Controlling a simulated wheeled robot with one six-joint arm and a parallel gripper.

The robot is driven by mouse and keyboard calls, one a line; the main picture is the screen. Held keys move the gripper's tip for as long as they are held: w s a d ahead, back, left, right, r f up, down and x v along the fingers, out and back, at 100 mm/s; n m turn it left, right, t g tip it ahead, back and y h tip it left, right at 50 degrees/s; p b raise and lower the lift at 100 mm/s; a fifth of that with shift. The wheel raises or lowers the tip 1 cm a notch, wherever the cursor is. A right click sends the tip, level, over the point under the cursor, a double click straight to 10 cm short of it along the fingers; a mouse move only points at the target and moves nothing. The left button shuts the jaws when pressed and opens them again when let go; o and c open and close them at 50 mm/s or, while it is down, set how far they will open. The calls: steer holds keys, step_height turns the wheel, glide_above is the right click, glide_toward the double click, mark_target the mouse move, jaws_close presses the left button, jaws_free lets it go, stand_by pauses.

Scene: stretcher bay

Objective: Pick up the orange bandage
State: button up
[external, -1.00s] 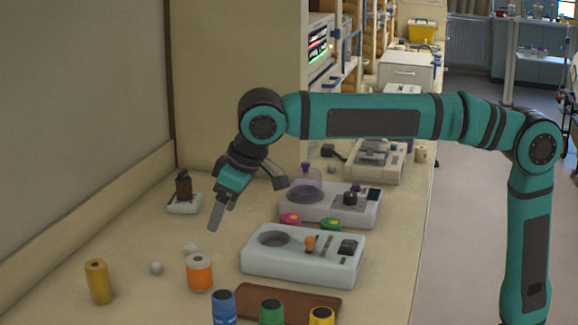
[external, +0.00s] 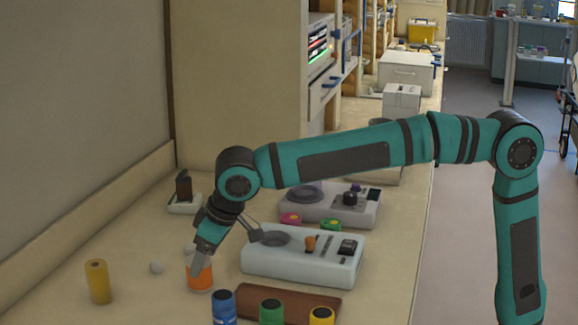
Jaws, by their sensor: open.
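The orange bandage (external: 201,281) is a short upright roll, orange with a pale top band, on the beige counter. My gripper (external: 197,268) points down at it from above, and its finger overlaps the roll's upper part in the picture. The gripper is open. The roll's top is mostly hidden behind the finger, and I cannot tell whether they touch.
A white device (external: 303,255) is close on the right.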

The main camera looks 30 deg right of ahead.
steer(key=x, duration=0.4)
steer(key=shift+a+f, duration=0.3)
steer(key=shift+a, duration=0.1)
steer(key=c, duration=1)
